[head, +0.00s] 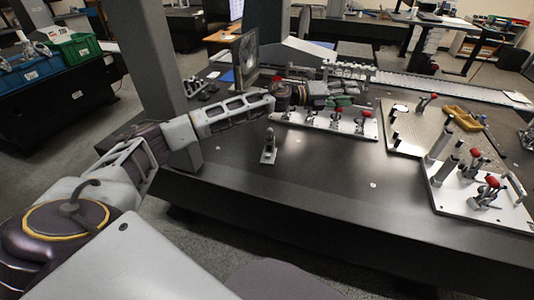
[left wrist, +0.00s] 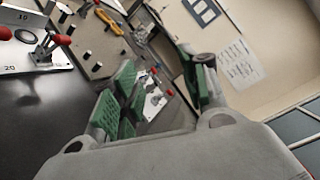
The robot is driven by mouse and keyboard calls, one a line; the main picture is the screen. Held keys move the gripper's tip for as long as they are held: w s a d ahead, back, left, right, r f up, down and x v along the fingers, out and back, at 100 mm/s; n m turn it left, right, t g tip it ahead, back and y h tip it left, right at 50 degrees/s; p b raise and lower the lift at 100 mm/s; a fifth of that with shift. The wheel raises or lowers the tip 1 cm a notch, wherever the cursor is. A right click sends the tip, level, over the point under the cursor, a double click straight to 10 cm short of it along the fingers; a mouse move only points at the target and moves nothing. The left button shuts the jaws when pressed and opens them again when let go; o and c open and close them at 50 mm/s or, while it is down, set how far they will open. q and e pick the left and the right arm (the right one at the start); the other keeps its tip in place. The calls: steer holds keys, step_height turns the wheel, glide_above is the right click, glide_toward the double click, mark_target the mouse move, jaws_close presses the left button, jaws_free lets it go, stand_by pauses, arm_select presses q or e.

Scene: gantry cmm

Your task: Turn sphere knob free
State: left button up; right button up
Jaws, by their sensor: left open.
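Several red rounded knobs show on small levers. In the head view one red knob (head: 434,95) is on the perforated plate, and two more, a rear knob (head: 474,152) and a front knob (head: 493,182), are on the right plate. I cannot tell which is the sphere knob. In the left wrist view a red knob (left wrist: 62,40) stands at upper left, and smaller ones lie beyond the fingers. My left gripper (head: 340,97) is above the long silver plate (head: 318,123). Its green-padded fingers (left wrist: 158,88) are apart with no object held. It partly hides the plate's back. My right gripper is not in view.
A small grey stand (head: 268,147) is on the dark table (head: 220,165) left of the silver plate. A grey column (head: 150,55) rises near my left arm. The perforated plate (head: 410,125) holds a yellow part (head: 464,118). The front middle of the table is clear.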

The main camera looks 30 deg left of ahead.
arm_select(q)
steer(key=w+a+r+n+t+y, duration=0.3)
steer(key=a+n+t+y, duration=0.2)
steer(key=a+n, duration=0.45)
steer(key=a+f+n+y+p, duration=0.2)
steer(key=a+f+n+y, duration=0.45)
steer(key=n, duration=0.75)
steer(key=s+a+f+n+g+y, duration=0.1)
steer(key=s+a+f+n+g, duration=0.1)
steer(key=s, duration=0.4)
steer(key=s+a+f+n+g+y, duration=0.1)
steer(key=s+a+f+n+g, duration=0.1)
steer(key=s+f+n+g, duration=0.3)
steer(key=s+a+f+n+g+y+p, duration=0.1)
steer(key=s+a+f+n+g, duration=0.2)
steer(key=s+f+n+g, duration=0.1)
steer(key=s+f+g, duration=0.1)
steer(key=s+f, duration=0.1)
steer(key=s, duration=0.1)
steer(key=shift+s+f, duration=0.3)
steer(key=shift+f, duration=0.05)
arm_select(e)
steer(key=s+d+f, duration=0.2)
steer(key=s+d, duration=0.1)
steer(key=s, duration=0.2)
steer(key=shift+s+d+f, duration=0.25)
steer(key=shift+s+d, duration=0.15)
arm_select(q)
steer(key=shift+n, duration=0.25)
